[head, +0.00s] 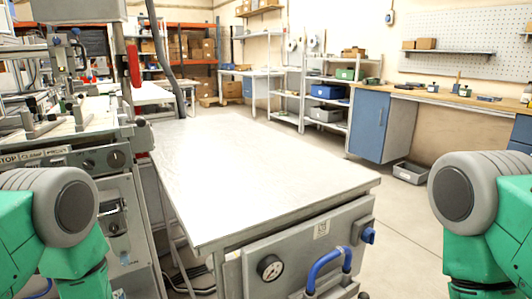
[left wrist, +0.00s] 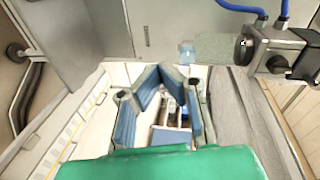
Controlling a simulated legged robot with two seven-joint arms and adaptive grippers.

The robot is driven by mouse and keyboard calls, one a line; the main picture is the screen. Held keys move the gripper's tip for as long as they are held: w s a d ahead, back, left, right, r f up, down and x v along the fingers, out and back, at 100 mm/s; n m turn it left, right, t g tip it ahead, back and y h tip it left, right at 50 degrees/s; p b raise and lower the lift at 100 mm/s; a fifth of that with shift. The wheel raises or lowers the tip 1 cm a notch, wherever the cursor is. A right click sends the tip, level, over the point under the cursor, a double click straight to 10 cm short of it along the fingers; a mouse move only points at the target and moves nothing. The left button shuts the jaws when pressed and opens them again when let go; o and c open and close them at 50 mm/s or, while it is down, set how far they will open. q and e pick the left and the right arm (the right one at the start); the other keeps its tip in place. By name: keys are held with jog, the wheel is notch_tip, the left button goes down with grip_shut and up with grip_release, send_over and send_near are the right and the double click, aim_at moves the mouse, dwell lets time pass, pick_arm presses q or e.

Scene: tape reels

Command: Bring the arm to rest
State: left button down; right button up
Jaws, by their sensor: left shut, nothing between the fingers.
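In the left wrist view my left gripper (left wrist: 160,82) shows its blue-padded fingers, shut with nothing held between them. It is over or beside a pale machine surface; its exact height cannot be told. In the head view my green and grey left arm (head: 60,210) is at the lower left and my right arm (head: 470,200) at the lower right. My right gripper is out of sight.
A bare metal-topped table (head: 250,165) stands in front, with a blue handle (head: 328,265) at its near side. A machine (head: 95,150) stands close on the left. A blue cabinet (head: 380,125) and shelving (head: 330,90) are farther back. Open floor lies right of the table.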

notch_tip(320, 180, up, 9)
jog(key=p, duration=0.7)
jog(key=shift+f+p, duration=0.2)
jog(key=shift+p, duration=0.15)
jog(key=shift+c, duration=0.7)
pick_arm(q)
jog(key=s+d+n+g+h, duration=0.2)
jog(key=s+n+g, duration=0.1)
jog(key=s, duration=0.8)
jog(key=s+d+n+g+h, duration=0.2)
jog(key=s+g, duration=0.4)
jog(key=s, duration=0.5)
jog(key=s+d+n+g+h, duration=0.3)
jog(key=s+d+n+g, duration=0.1)
jog(key=s, duration=0.7)
jog(key=shift+s+f+n+g, duration=0.3)
jog(key=shift+s+f+n, duration=0.1)
jog(key=shift+n, duration=0.2)
pick_arm(e)
jog(key=shift+w, duration=0.1)
